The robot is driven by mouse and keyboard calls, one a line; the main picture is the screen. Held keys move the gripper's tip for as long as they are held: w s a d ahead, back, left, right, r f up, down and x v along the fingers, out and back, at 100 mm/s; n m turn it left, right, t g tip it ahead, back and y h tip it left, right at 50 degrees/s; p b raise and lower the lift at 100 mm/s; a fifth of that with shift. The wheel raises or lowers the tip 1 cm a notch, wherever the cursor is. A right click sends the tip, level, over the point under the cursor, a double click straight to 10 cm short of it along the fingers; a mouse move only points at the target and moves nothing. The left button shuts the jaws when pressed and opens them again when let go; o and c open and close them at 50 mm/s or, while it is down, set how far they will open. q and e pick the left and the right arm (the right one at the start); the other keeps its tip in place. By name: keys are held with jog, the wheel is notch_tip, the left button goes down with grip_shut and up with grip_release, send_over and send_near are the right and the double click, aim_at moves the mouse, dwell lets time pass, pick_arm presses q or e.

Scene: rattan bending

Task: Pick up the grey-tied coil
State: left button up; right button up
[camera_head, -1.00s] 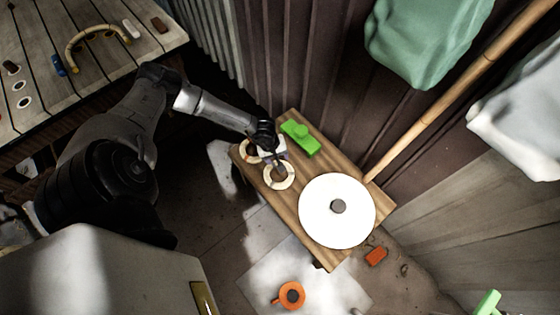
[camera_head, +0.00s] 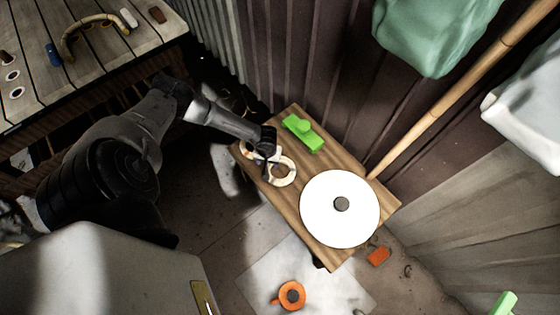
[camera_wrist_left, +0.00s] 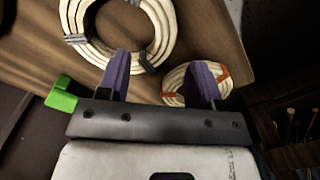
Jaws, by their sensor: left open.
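The grey-tied coil (camera_wrist_left: 72,38), pale with dark grey bands, lies on the wooden board at the top of the left wrist view. It also shows in the head view (camera_head: 282,183). My left gripper (camera_wrist_left: 161,78) is open and empty, its two purple-lined fingers apart. In the wrist view, one finger overlaps the coil's near rim; I cannot tell whether they touch. The gripper also shows in the head view (camera_head: 267,157), between that coil and a smaller red-tied coil (camera_wrist_left: 176,82), seen partly behind the other finger. My right gripper is not in view.
A green block (camera_head: 303,132) and a white disc (camera_head: 330,225) with a grey knob lie on the wooden board (camera_head: 318,168). A corrugated wall stands behind. An orange pot (camera_head: 291,295) and an orange block (camera_head: 379,256) lie on the floor below.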

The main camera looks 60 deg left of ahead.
pick_arm(q)
jog(key=shift+a+f+b, duration=0.15)
jog(key=shift+f+b, duration=1.6)
jog(key=shift+f, duration=1.05)
jog(key=shift+c, duration=0.2)
jog(key=shift+r, duration=0.1)
jog(key=shift+c, duration=0.9)
jog(key=c, duration=0.8)
